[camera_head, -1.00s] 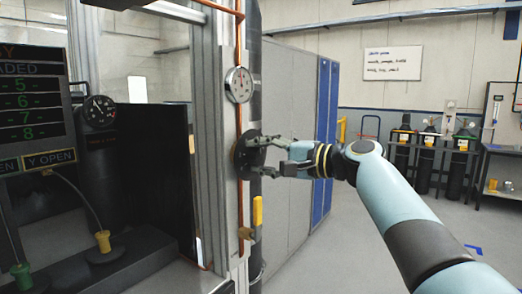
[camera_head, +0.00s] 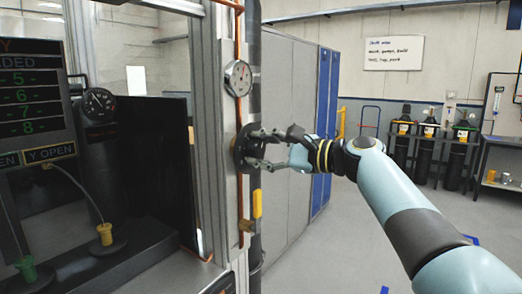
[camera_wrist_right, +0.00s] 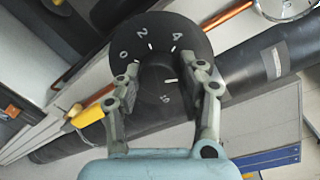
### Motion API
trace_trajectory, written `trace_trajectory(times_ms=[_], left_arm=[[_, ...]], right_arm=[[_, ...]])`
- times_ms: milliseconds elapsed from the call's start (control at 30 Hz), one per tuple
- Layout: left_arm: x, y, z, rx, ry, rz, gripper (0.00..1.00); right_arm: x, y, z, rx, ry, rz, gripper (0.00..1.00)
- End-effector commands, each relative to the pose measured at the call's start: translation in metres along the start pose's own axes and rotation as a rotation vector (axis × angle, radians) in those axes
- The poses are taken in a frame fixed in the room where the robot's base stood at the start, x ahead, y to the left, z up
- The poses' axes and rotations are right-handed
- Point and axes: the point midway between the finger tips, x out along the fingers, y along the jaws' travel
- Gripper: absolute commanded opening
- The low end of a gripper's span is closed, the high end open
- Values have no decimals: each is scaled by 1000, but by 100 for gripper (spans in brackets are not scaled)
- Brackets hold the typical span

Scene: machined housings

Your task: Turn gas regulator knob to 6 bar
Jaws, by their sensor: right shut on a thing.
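The regulator knob (camera_head: 241,150) is a black round part on the metal post in the head view. In the right wrist view the dark knob (camera_wrist_right: 160,92) has a dial plate behind it with white 0, 2 and 4 along its upper edge, and a white mark on its face. My right gripper (camera_head: 258,150) is shut on the knob, with one finger on each side of it, as the wrist view (camera_wrist_right: 165,85) shows. A round white gauge (camera_head: 238,78) is above the knob; its reading is too small to tell. My left gripper is not in view.
A copper pipe (camera_head: 239,112) runs along the post past the gauge. A yellow valve handle (camera_head: 257,204) is below the knob. Grey lockers (camera_head: 290,100) stand behind. At left are a dark display panel (camera_head: 32,95) and a glass-fronted frame.

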Motion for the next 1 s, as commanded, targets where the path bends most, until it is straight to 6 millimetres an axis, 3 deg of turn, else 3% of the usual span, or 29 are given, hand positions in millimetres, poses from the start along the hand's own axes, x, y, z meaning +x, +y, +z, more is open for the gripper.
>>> trace_trajectory(times_ms=[367, 400, 533, 833, 1000], left_arm=[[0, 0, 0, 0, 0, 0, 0], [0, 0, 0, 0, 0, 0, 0], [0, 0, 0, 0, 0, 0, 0], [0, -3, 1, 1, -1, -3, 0], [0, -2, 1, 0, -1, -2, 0]], right_arm=[[0, 2, -1, 4, 2, 3, 7], [0, 2, -1, 4, 2, 3, 44], [0, 1, -1, 3, 2, 2, 61], [-2, 0, -1, 2, 1, 1, 62], [-22, 1, -2, 0, 3, 2, 62]])
